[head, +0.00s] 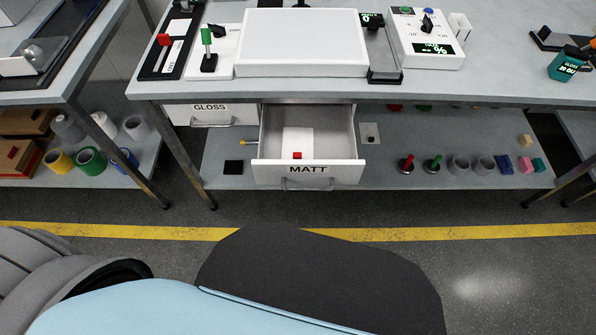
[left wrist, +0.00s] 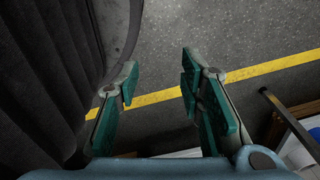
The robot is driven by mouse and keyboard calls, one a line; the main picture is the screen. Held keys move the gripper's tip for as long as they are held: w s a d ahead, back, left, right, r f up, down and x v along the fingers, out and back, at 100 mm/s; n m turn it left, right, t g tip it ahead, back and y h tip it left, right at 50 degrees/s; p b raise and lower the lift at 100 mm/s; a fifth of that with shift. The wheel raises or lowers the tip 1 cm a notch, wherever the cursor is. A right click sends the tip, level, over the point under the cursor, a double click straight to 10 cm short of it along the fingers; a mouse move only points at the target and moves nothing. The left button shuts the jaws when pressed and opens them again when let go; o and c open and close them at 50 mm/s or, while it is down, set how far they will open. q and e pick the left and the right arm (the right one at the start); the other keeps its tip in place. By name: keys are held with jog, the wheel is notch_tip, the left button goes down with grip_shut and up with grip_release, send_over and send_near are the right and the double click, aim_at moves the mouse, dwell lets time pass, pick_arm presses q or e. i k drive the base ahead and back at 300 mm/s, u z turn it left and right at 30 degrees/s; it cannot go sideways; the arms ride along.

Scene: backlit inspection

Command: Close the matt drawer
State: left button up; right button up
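The matt drawer (head: 340,174) is pulled out below the workbench, its white front labelled MATT. Its handle (head: 308,185) is on the lower front. Inside lie a white card (head: 297,140) and a small red piece (head: 297,155). In the left wrist view my left gripper (left wrist: 160,76) is open, its green-padded fingers apart with only floor between them. It does not show in the head view, so its exact distance to the drawer is unclear. My right gripper is in neither view.
The gloss drawer (head: 240,113) beside it looks shut. The workbench (head: 420,92) carries a white panel (head: 300,42) and instruments. Its lower shelf (head: 385,178) holds small parts. A yellow line (head: 480,233) crosses the clear floor in front. Another bench (head: 60,90) stands at the left.

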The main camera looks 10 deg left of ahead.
aim_at(336, 161)
jog(key=u, duration=0.05)
jog(key=k, duration=0.5)
jog(key=z, duration=1.35)
jog(key=i, duration=0.75)
jog(key=u, duration=1.9)
